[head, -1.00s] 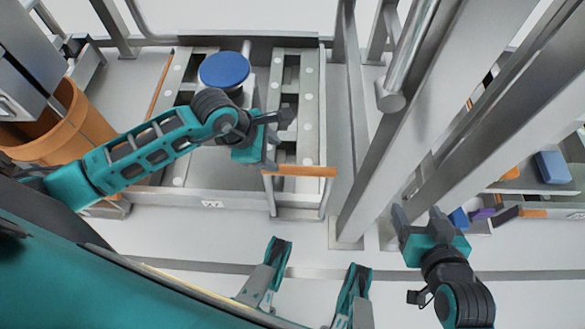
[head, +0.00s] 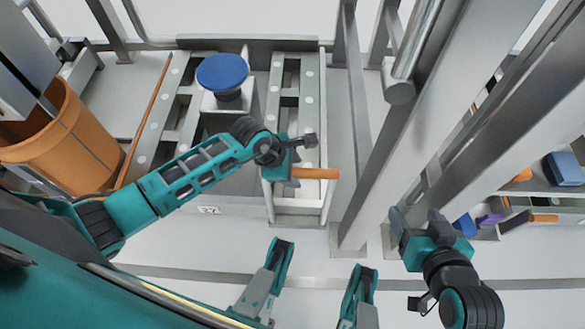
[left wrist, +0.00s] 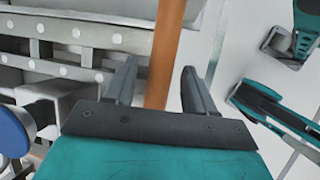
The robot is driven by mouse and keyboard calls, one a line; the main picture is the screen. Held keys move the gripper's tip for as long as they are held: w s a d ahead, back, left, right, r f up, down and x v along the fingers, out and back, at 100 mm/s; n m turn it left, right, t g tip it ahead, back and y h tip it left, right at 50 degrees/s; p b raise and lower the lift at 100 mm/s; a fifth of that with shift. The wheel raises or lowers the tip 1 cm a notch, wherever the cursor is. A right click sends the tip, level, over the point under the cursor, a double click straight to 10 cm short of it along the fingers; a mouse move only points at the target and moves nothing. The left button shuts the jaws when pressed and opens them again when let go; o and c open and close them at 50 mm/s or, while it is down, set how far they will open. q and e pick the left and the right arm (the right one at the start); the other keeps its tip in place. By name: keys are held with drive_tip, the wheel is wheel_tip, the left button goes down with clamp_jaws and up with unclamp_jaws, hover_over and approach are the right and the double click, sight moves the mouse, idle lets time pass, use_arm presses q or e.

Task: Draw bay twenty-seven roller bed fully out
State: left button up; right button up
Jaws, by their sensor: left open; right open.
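The roller bed (head: 309,98), with pale round rollers along its rails, lies in a low grey frame marked 27 (head: 208,210). An orange bar handle (head: 318,174) is at its front right corner. My left gripper (head: 303,160) is open at this handle. In the left wrist view the handle (left wrist: 164,55) runs between the two spread fingers of my left gripper (left wrist: 158,85), and the fingers are not closed on it. Whether they touch it I cannot tell. My right gripper (head: 416,216) is open and empty, beyond the grey post to the right.
A blue round disc on a dark stem (head: 222,72) stands on a grey block between the rails. An orange bin (head: 65,140) is at the left. Thick grey posts (head: 400,150) rise between my arms. Shelves with blue bins (head: 562,168) are at the right.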

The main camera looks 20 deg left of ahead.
use_arm(q)
drive_tip(key=shift+c, duration=0.4)
clamp_jaws()
